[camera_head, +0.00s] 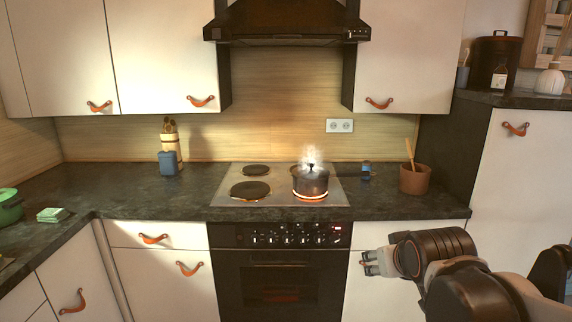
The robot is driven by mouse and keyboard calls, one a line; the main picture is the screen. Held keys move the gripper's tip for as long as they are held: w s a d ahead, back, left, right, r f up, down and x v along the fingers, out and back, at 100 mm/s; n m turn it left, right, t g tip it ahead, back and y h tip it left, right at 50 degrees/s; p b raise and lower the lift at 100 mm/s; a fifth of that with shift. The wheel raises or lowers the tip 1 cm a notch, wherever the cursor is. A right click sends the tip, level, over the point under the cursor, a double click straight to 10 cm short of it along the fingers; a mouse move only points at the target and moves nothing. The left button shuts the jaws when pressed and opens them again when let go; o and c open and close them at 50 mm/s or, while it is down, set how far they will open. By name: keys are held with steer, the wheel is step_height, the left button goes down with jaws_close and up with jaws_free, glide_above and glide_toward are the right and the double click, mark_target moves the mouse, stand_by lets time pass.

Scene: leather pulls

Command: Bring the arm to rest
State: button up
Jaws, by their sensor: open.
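My gripper (369,263) is at the lower right, in front of the white cabinet right of the oven, below the counter edge. Its fingers point left, are open and hold nothing that I can see. My arm (440,255) reaches in from the right edge, bent and roughly level. The gripper's fingertips are near a leather pull that is mostly hidden behind them; I cannot tell whether they touch it.
A steaming dark pot (310,183) stands on a glowing burner of the hob (219,191). The oven (278,275) below glows inside. A brown utensil pot (415,180) stands right on the dark counter (120,192). The floor is not visible.

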steer(key=s+a+f+g, duration=0.1)
steer(key=s+f, duration=0.3)
steer(key=s, duration=1.2)
steer(key=shift+s+a+m+g+y, duration=0.2)
steer(key=shift+m+g+y, duration=0.2)
steer(key=shift+g, duration=0.4)
